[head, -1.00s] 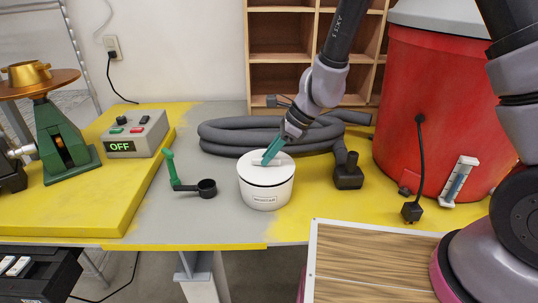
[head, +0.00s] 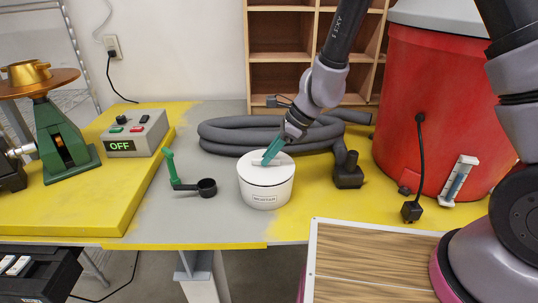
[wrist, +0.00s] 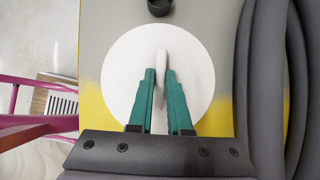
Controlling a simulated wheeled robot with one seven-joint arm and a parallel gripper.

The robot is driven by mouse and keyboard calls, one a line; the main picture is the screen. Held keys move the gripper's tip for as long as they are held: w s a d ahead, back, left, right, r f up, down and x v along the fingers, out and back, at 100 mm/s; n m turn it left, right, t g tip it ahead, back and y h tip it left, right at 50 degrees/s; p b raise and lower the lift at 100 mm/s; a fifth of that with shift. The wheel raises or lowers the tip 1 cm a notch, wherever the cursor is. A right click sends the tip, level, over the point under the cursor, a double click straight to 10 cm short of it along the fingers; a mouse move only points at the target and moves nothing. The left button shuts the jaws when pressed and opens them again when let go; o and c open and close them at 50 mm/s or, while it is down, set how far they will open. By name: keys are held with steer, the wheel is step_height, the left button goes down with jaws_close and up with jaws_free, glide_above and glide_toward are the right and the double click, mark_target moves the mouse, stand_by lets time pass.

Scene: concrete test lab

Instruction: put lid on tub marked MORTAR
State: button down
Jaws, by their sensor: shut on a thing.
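The white tub (head: 266,197) with a label that reads MORTAR stands upright on the table. The white round lid (head: 254,178) lies on the tub's top, level as far as I can see, with a thin dark line between lid and tub wall. My gripper (head: 271,158) comes down from the upper right, its green fingers shut on the lid's raised handle. In the wrist view the lid (wrist: 126,66) shows as a full white disc, with my gripper (wrist: 160,85) fingers on both sides of the bar handle. The disc hides the tub there.
A hand crank with a green grip (head: 173,170) lies left of the tub. A thick grey hose (head: 225,133) coils behind it. A control box reading OFF (head: 137,133) stands at left, a large red bin (head: 428,105) at right. Grey table shows in front of the crank.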

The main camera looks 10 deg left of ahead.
stand_by(0.4)
steer(key=shift+c, duration=1.4)
jaws_free()
steer(key=shift+r, duration=0.1)
steer(key=shift+r, duration=3.4)
jaws_close()
